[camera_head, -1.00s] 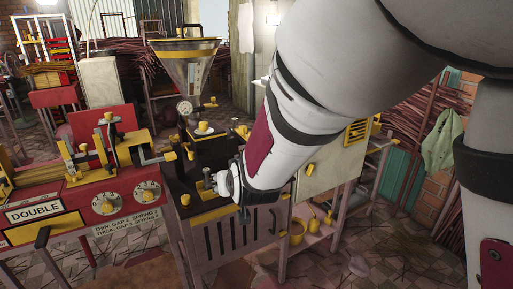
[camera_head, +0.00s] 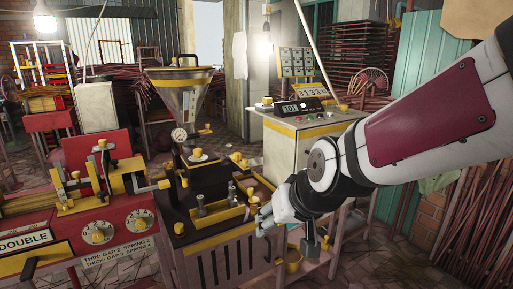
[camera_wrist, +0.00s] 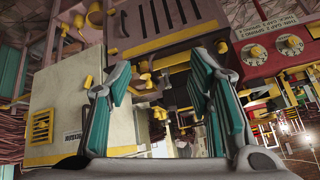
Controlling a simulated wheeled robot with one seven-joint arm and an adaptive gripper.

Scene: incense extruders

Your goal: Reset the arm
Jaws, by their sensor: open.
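My gripper (camera_head: 262,215) is at the right front corner of the black-topped extruder bench in the head view, close to its yellow knobs. In the wrist view my gripper (camera_wrist: 160,85) shows two teal-padded fingers spread wide apart with nothing between them. My arm comes in from the right side of the head view. I cannot tell from the head view whether the gripper touches the bench edge.
A red machine (camera_head: 90,240) with dials is at the left. A cream control cabinet (camera_head: 285,150) with a digital display (camera_head: 312,90) stands behind my gripper. A yellow cup (camera_head: 293,266) sits low on a shelf.

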